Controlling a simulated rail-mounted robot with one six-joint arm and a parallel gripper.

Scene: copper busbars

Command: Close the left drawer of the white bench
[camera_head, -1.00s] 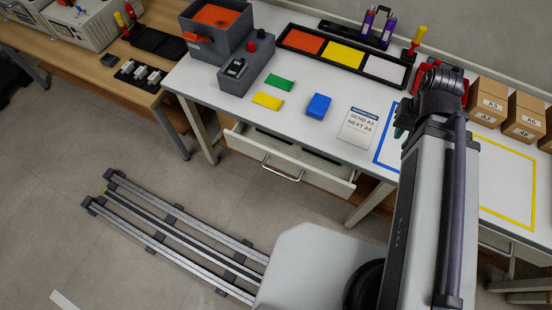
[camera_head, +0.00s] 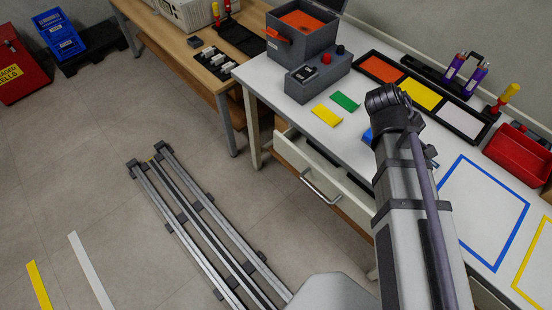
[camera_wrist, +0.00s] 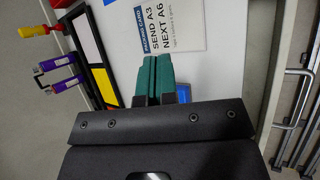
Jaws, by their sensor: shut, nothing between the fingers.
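The left drawer (camera_head: 345,192) of the white bench (camera_head: 262,84) is pulled out in the head view, with a strip of its interior showing behind the pale front. Its metal bar handle (camera_head: 318,188) faces the aisle; my arm covers the drawer's right end. In the wrist view the handle (camera_wrist: 288,100) is at the right, beside the bench top. My gripper (camera_wrist: 154,62) shows there with teal fingers together, empty, over the bench top near the printed card (camera_wrist: 172,28). It is apart from the handle. In the head view my arm hides the fingers.
On the bench are a grey bin (camera_head: 299,44), a grey switch box (camera_head: 316,76), yellow (camera_head: 327,115) and green (camera_head: 345,102) pieces, a three-colour tray (camera_head: 420,90) and a red bin (camera_head: 518,152). Floor rails (camera_head: 205,225) run before the bench. Floor left of them is mostly clear.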

